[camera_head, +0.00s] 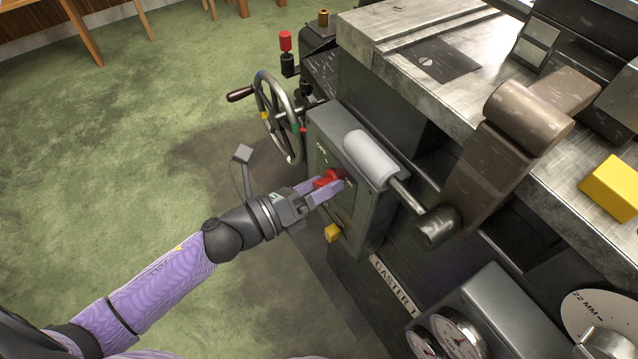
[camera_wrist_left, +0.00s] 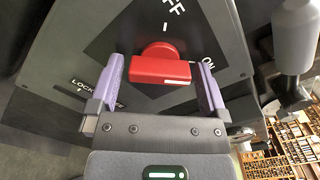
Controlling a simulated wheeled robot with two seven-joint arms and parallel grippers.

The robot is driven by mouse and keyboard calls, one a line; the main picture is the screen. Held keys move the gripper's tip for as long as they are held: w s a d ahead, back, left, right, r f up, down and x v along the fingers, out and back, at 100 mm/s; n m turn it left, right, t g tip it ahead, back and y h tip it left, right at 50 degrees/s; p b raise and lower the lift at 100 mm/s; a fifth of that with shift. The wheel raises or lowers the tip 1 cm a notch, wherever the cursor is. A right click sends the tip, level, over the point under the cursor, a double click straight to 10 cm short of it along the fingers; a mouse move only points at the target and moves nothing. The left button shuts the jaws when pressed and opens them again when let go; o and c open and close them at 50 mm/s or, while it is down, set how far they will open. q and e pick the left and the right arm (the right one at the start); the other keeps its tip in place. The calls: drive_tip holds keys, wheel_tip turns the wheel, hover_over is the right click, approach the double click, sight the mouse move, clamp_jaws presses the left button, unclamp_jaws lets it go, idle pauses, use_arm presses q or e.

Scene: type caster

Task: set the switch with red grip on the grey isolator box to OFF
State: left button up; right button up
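The grey isolator box (camera_head: 352,205) is fixed to the side of the machine. Its front panel carries the labels OFF, ON and a partly hidden one starting with LOCK. The switch with red grip (camera_head: 330,179) sits on this panel; in the left wrist view the red grip (camera_wrist_left: 160,70) lies across the picture, one end toward ON, with OFF above it. My left gripper (camera_head: 320,189) is at the switch. In the left wrist view its purple fingers (camera_wrist_left: 160,85) stand apart, one on each side of the grip; firm contact is not clear. My right gripper is not in view.
A grey cylindrical handle (camera_head: 371,159) on a metal lever juts out close to the box's right. A handwheel (camera_head: 279,117) stands behind the box. A yellow knob (camera_head: 332,233) is low on the box. Green floor to the left is open.

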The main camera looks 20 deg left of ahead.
use_arm(q)
drive_tip(key=c, duration=1)
